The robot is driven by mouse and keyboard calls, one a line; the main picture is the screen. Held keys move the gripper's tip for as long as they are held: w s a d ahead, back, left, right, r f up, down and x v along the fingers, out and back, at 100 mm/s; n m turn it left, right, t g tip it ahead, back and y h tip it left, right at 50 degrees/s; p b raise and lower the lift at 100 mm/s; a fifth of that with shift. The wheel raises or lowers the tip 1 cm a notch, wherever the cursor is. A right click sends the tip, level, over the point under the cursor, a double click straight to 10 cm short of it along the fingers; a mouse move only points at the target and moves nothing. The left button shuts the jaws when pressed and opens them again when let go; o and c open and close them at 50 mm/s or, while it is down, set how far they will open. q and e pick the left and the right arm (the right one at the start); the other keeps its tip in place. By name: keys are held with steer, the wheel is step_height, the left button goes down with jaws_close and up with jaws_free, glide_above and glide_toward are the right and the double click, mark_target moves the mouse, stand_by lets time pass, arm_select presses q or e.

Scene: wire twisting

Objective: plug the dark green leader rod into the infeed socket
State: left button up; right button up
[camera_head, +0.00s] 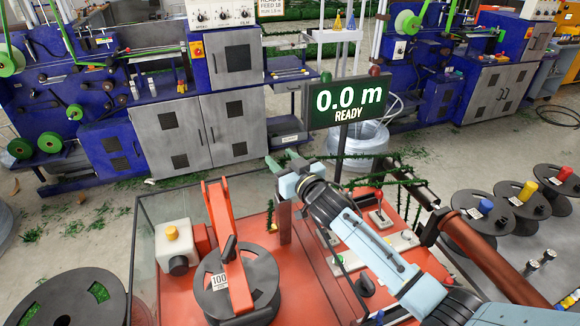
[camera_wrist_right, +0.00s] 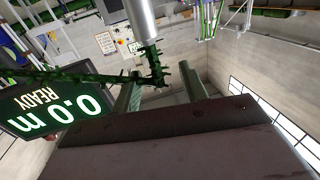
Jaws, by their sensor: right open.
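My right gripper (camera_head: 282,162) reaches in from the lower right, above the red machine bed. Its two greenish fingers stand apart in the wrist view (camera_wrist_right: 160,92), with a gap between them. A dark green, bristly rod-like piece (camera_wrist_right: 154,62) shows beyond that gap, below a grey cylinder (camera_wrist_right: 139,18). I cannot tell whether the two are joined. A similar dark green piece (camera_head: 270,215) hangs just below the gripper in the head view. I cannot clearly make out the infeed socket. My left gripper is not in view.
A brown post (camera_head: 285,222) stands below the gripper; a brown block (camera_wrist_right: 180,145) fills the lower wrist view. A bristly green strand (camera_head: 385,172) runs behind my arm. A display (camera_head: 347,101) reads 0.0 m READY. A black spool (camera_head: 236,290) lies in front.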

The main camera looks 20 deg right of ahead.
steer(key=v, duration=1.3)
steer(key=shift+b, duration=0.45)
steer(key=shift+s+f, duration=0.1)
steer(key=shift+s, duration=0.05)
